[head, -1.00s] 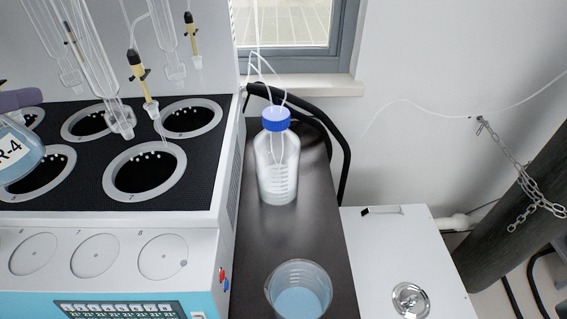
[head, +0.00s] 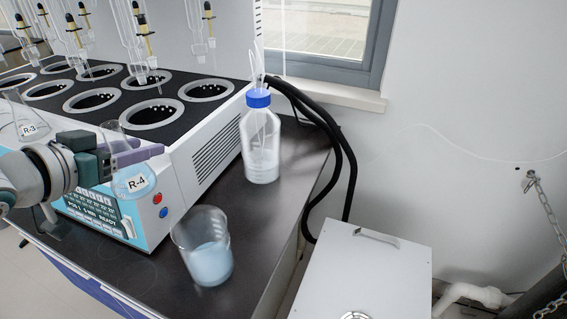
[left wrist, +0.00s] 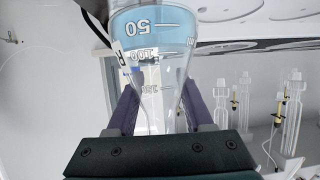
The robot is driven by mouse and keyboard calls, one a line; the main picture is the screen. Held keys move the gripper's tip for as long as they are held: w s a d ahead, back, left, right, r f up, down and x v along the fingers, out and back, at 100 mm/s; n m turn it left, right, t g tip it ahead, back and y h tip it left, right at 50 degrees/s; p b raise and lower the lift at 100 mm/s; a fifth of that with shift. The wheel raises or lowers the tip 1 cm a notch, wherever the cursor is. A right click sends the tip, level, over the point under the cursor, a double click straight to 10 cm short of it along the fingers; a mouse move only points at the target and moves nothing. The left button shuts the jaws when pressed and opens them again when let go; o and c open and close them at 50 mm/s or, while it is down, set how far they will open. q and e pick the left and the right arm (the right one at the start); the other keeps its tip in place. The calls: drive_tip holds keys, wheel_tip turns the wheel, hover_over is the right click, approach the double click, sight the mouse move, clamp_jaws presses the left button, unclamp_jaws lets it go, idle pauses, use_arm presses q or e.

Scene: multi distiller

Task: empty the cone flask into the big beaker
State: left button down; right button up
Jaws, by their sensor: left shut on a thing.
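The cone flask labelled R-4 (head: 132,182) holds pale blue liquid and stands about upright in the air in front of the distiller. My left gripper (head: 138,157) is shut on its neck with purple fingers. In the left wrist view the flask (left wrist: 150,60) shows between the fingers (left wrist: 165,108), with volume marks and blue liquid. The big beaker (head: 204,247) stands on the dark bench to the right of and below the flask, with pale blue liquid in it. The flask and beaker are apart. My right gripper is not in view.
The distiller (head: 205,155) with several round wells fills the left. A blue-capped bottle (head: 261,150) with tubes stands behind the beaker. Another flask, labelled R-3 (head: 28,127), is at far left. A white box (head: 365,270) stands right of the bench (head: 290,185).

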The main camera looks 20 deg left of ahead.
use_arm(q)
drive_tip(key=shift+s+d+f, duration=0.1)
drive_tip(key=shift+d+f, duration=0.05)
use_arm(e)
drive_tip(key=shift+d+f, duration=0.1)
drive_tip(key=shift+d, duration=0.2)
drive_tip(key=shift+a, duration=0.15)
